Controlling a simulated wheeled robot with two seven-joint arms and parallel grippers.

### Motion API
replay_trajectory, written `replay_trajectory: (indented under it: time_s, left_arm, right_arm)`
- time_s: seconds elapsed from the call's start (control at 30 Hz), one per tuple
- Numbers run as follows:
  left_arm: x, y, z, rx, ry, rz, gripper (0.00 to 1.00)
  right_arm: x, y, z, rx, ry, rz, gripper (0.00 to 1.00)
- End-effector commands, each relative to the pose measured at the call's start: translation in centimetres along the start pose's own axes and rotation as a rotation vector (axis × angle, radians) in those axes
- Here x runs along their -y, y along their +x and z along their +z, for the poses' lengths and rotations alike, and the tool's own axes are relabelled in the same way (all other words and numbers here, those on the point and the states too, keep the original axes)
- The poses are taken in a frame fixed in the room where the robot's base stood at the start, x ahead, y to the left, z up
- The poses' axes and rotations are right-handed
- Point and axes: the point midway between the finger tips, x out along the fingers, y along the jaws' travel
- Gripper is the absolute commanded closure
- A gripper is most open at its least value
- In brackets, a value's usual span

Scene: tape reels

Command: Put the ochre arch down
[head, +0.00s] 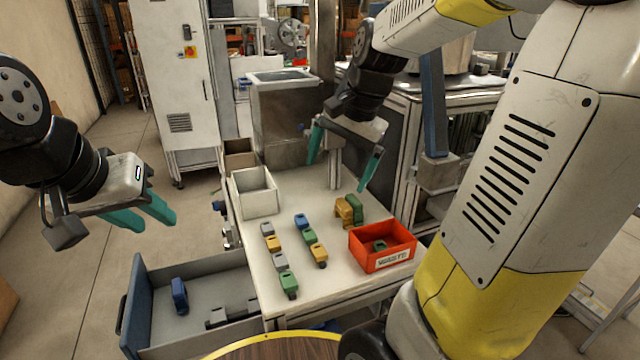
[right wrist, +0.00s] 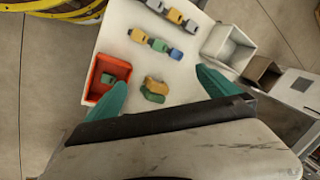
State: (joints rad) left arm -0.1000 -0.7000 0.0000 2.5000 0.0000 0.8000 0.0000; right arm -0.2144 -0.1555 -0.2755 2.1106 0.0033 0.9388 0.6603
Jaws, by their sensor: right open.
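The ochre arch (head: 343,211) stands on the white table, right beside a green arch (head: 356,206). In the right wrist view the ochre arch (right wrist: 156,84) lies between the teal fingertips in the picture, with the green arch (right wrist: 152,96) close against it; I cannot tell if they touch. My right gripper (head: 337,174) is open and empty, above the table and clear of the ochre arch. My left gripper (head: 156,226) is out to the left, past the table, with its fingers apart and nothing between them.
A red bin (head: 366,261) with a green piece inside stands right of the arches. A white open box (head: 255,205) stands at the table's far left. Two rows of small coloured blocks (head: 303,222) fill the middle. A grey drawer (head: 205,325) is at the lower left.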

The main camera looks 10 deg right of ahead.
Motion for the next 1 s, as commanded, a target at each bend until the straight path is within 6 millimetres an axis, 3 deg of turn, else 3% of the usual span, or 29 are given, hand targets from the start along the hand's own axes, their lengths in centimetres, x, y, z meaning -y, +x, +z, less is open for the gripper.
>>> replay_trajectory:
  time_s: [0.2,0.4,0.6,1.0]
  left_arm:
    - [0.0,0.0,0.0,0.0,0.0,0.0,0.64]
    - [0.0,0.0,0.0,0.0,0.0,0.0,0.64]
    - [0.0,0.0,0.0,0.0,0.0,0.0,0.64]
    - [0.0,0.0,0.0,0.0,0.0,0.0,0.64]
  right_arm:
    - [-1.8,-3.4,6.6,-0.115,-0.411,-0.11,0.01]
    - [-3.5,-4.2,10.7,-0.231,-0.702,-0.126,0.01]
    - [-4.2,-4.2,12.1,-0.28,-0.817,-0.117,0.01]
    - [-4.1,-4.2,12.1,-0.28,-0.82,-0.117,0.0]
